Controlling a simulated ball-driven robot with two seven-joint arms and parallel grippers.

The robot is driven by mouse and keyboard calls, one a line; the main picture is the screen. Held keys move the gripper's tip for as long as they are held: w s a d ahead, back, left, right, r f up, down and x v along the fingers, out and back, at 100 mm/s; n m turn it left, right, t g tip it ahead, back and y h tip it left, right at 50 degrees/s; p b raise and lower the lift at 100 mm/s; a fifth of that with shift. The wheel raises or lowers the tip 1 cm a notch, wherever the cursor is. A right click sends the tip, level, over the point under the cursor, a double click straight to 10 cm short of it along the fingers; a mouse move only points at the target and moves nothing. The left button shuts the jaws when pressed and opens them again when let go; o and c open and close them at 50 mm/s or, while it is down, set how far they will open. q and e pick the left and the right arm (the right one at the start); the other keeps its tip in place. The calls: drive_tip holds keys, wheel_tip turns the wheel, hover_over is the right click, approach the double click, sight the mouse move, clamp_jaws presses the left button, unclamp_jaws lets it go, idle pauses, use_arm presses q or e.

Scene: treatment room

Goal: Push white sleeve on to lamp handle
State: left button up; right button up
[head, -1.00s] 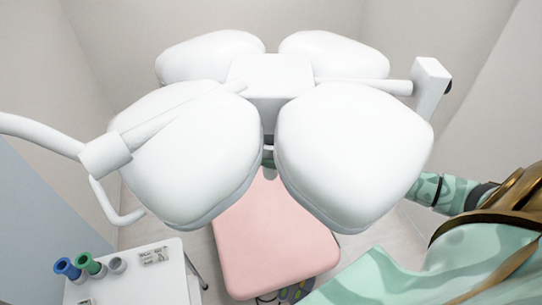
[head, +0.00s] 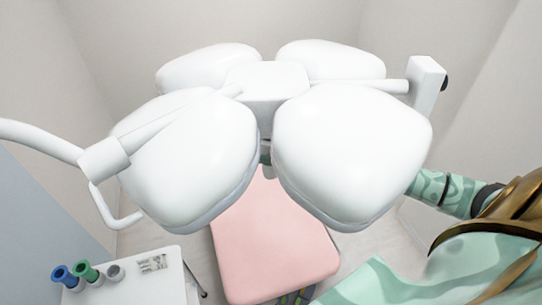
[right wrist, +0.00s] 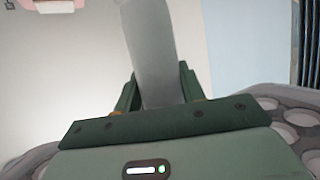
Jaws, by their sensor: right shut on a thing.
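The white lamp (head: 268,82) with four rounded lobes fills the middle of the head view. Its handle cannot be made out behind the lobes. My right arm comes in from the right and passes behind the front right lobe. A little of my right gripper (head: 266,158) shows in the gap between the front lobes. In the right wrist view, my right gripper (right wrist: 160,103) is shut on the pale white sleeve (right wrist: 150,50), which runs up out of the frame. Whether the sleeve touches the handle is hidden. My left gripper is not in view.
A white tray table (head: 172,288) at lower left bears a blue piece (head: 63,275), a green piece (head: 86,271) and a short grey cup (head: 116,271). A pink chair (head: 270,245) stands below the lamp. The lamp's white support arm (head: 40,136) comes from the left.

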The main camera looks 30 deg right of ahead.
drive_tip(key=shift+r, duration=1.15)
drive_tip(key=shift+c, duration=0.3)
idle(0.4)
drive_tip(key=o, duration=1)
drive_tip(key=shift+a+f, duration=0.1)
